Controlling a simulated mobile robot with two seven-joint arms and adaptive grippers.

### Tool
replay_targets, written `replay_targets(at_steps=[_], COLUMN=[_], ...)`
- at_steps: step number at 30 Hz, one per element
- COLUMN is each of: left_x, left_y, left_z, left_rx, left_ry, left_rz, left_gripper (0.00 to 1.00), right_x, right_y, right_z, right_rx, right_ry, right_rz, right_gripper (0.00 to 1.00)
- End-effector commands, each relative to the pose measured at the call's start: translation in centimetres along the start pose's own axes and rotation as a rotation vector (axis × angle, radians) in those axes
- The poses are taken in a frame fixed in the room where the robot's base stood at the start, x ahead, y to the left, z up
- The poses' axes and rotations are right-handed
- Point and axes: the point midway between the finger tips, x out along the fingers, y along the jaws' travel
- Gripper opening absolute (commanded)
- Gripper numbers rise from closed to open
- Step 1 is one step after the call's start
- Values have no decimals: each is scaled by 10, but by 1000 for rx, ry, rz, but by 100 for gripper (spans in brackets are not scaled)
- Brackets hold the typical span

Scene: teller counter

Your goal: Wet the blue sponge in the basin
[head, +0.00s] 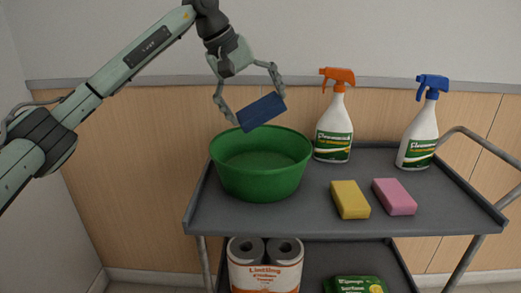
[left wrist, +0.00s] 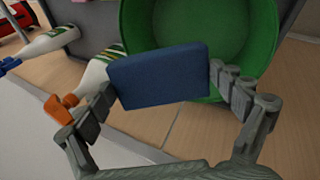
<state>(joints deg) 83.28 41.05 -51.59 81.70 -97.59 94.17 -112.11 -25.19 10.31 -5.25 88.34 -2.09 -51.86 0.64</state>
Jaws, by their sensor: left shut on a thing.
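The blue sponge (head: 262,111) is held tilted in my left gripper (head: 252,104), which is shut on it. The sponge hangs above the back rim of the green basin (head: 261,184), which stands on the left part of the cart's top shelf. In the left wrist view the sponge (left wrist: 158,76) sits between the two fingers, with the green basin (left wrist: 228,28) behind it. Whether the basin holds water cannot be told. My right gripper is in neither view.
A yellow sponge (head: 350,199) and a pink sponge (head: 394,197) lie right of the basin on the grey cart (head: 310,217). Spray bottles with an orange head (head: 334,135) and a blue head (head: 419,138) stand behind. Paper rolls (head: 265,265) sit below.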

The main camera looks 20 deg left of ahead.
Motion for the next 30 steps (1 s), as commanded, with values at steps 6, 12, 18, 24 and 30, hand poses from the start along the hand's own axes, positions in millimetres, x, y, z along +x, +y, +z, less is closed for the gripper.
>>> replay_targets(at_steps=[6, 12, 18, 24, 30], left_x=[0, -6, -23, -35, -35], left_y=[0, 4, 13, 19, 19], left_z=[0, -1, -4, -5, -5], left_rx=[0, 0, 0, 0, 0], left_ry=[0, 1, 2, 0, 0], left_rz=[0, 1, 1, 1, 0], left_gripper=[71, 71, 71, 71, 71], right_x=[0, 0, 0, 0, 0], right_y=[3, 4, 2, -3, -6], right_z=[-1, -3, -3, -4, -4], right_rx=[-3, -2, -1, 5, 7], right_ry=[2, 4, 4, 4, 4], right_rz=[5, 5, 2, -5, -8], right_gripper=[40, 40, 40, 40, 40])
